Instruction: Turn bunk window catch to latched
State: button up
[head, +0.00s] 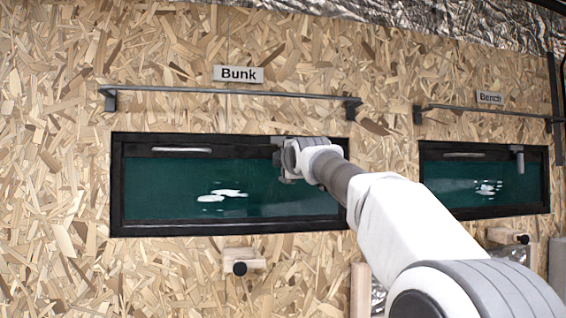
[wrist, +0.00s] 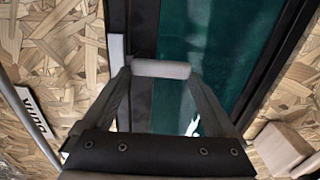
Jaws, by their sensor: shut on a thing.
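The bunk window (head: 170,228) is a dark-framed green pane under the Bunk label. Its catch (wrist: 161,69) is a pale grey rounded bar in the wrist view, reaching from the dark frame over the glass. It lies crosswise between my fingertips, and my gripper (wrist: 161,76) is shut on it. The wrist view is turned sideways, with the label side at left, so the bar points down the window. In the head view my gripper (head: 289,160) is at the upper right of the bunk window and largely hides the catch.
A pale strip (wrist: 116,48) is on the frame beside the catch. A rail (head: 230,91) runs above the window, and a wooden block with a dark knob (head: 240,267) is below. The bench window (head: 485,213) at right has its own catch (head: 517,158), hanging down.

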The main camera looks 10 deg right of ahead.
jog(key=o, duration=1)
jog(key=s+b, duration=1.3)
jog(key=s, duration=0.4)
jog(key=shift+s+b, duration=0.2)
jog(key=shift+b, duration=0.1)
